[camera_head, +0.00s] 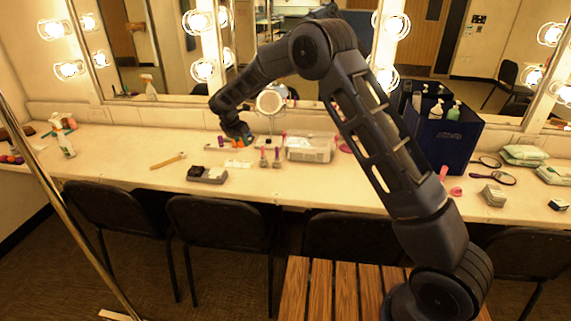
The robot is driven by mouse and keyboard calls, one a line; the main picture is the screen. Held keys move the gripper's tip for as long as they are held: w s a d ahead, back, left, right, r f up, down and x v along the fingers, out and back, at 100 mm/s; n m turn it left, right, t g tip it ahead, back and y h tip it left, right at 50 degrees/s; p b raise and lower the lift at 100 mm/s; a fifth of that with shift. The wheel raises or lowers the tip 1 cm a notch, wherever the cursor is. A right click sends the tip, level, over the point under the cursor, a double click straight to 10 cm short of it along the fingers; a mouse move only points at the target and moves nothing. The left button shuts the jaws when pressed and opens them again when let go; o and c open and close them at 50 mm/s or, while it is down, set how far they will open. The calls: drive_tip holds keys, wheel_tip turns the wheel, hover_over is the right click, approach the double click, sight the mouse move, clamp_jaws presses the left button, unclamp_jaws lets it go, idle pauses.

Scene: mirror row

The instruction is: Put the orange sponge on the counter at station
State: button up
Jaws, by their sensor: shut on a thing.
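My gripper (241,138) points down just above the counter (130,160), left of centre, in front of the mirrors. It is shut on a small orange thing at its fingertips, which looks like the orange sponge (237,144). The fingers hide much of it, and whether it touches the counter is too small to tell.
A clear box (310,149) and small bottles (270,157) stand right of the gripper. A dark grey case (207,174) lies in front. A navy caddy (445,130) stands farther right. The counter's left part is mostly clear around a brush (168,160). Chairs (222,220) line the front.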

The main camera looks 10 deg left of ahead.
drive_tip(key=s+a+n, duration=0.1)
drive_tip(key=s+a, duration=0.1)
approach(240, 183)
drive_tip(key=x, duration=0.6)
drive_tip(key=shift+s, duration=0.1)
drive_tip(key=shift+d+f, duration=0.1)
idle(0.3)
drive_tip(key=o, duration=0.9)
drive_tip(key=shift+o, duration=0.2)
drive_tip(key=v, duration=1.2)
drive_tip(key=shift+s+d, duration=0.2)
drive_tip(key=shift+d, duration=0.05)
